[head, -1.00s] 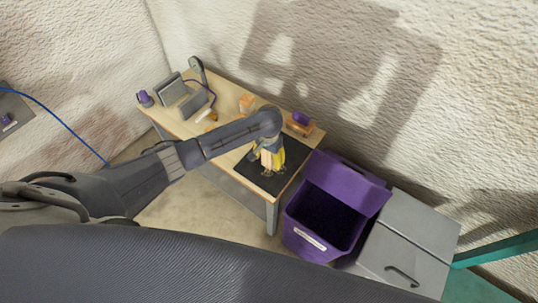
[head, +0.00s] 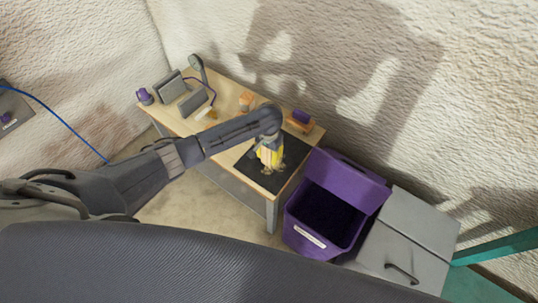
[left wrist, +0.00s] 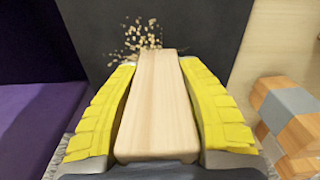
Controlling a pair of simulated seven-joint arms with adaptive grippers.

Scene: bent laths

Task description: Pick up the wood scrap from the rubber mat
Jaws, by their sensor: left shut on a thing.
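The wood scrap (left wrist: 158,110) is a pale, straight-sided block in the left wrist view. My left gripper (left wrist: 158,68) is shut on it, with yellow fingers against its two long sides. In the head view my left gripper (head: 269,157) points down over the black rubber mat (head: 250,175). The mat also shows behind the scrap in the left wrist view (left wrist: 205,30). I cannot tell clearly whether the scrap's far end touches the mat. My right gripper is not in view.
Sawdust crumbs (left wrist: 138,38) lie on the mat. A purple bin (head: 300,240) stands open beside the table, next to a grey cabinet (head: 415,235). Wooden blocks (head: 247,100), a purple-topped block (head: 300,120) and a lamp (head: 197,65) stand along the table's back.

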